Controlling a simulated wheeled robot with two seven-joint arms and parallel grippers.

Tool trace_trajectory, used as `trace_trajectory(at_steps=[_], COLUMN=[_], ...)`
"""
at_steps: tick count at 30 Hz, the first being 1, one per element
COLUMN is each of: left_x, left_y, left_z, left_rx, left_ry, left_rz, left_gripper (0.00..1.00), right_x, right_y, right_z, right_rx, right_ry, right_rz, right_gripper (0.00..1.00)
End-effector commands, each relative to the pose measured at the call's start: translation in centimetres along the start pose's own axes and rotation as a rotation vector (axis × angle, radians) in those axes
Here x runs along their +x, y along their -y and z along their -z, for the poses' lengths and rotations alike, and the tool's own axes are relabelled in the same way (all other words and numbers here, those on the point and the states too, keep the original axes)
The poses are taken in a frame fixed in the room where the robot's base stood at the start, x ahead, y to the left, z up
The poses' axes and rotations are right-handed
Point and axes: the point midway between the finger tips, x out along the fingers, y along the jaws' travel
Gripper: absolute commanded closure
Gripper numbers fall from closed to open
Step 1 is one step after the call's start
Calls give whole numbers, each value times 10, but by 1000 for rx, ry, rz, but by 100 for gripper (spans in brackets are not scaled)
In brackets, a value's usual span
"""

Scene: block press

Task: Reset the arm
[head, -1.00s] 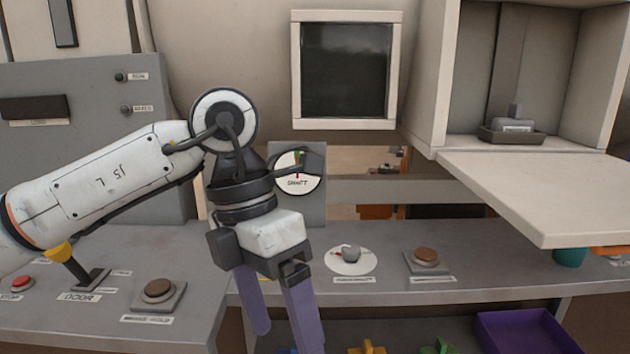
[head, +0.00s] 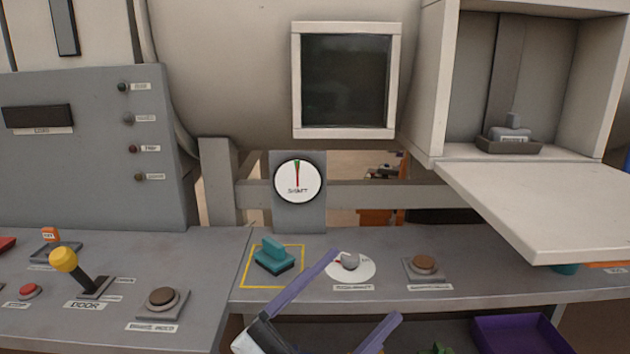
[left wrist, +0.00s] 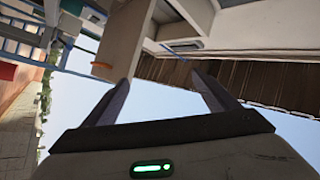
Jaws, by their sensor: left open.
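One finger overlaps the console near the round white dial plate (head: 365,273). In the left wrist view the fingers (left wrist: 160,95) are also apart and empty, with sky and parts of the building beyond them. My right gripper is not in view.
A teal block (head: 273,256) sits inside a yellow outline on the console (head: 215,290). A yellow-knobbed door lever (head: 64,261) and brown buttons (head: 161,298) stand nearby. An open hatch shelf (head: 550,205) juts out at right. A purple bin (head: 515,335) lies below.

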Motion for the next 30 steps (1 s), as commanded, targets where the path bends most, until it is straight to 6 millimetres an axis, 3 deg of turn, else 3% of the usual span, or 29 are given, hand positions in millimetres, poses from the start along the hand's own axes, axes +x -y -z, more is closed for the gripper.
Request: trace_trajectory(at_steps=[1, 3, 6, 9, 13, 18, 22, 30], left_x=[-26, -65, -128, -195, -284, -378, -420, -423], left_y=[-1, -5, -23, -49, -91, -141, -164, -167], left_z=[-30, -68, -110, -137, -150, -137, -122, -121], left_rx=[-85, -182, -306, -422, -563, -713, -782, -789], left_ry=[145, 328, 569, 795, 1065, 1339, 1461, 1472], left_rz=[65, 136, 207, 255, 290, 305, 304, 304], left_gripper=[19, 19, 19, 19, 19, 19, 19, 19], right_x=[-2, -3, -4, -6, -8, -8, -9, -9], right_y=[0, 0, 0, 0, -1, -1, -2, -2], right_z=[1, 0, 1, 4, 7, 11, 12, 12], right_rx=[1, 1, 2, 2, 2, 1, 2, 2], right_ry=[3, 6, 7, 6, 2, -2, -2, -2], right_rz=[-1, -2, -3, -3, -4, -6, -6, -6], right_gripper=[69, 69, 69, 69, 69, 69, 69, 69])
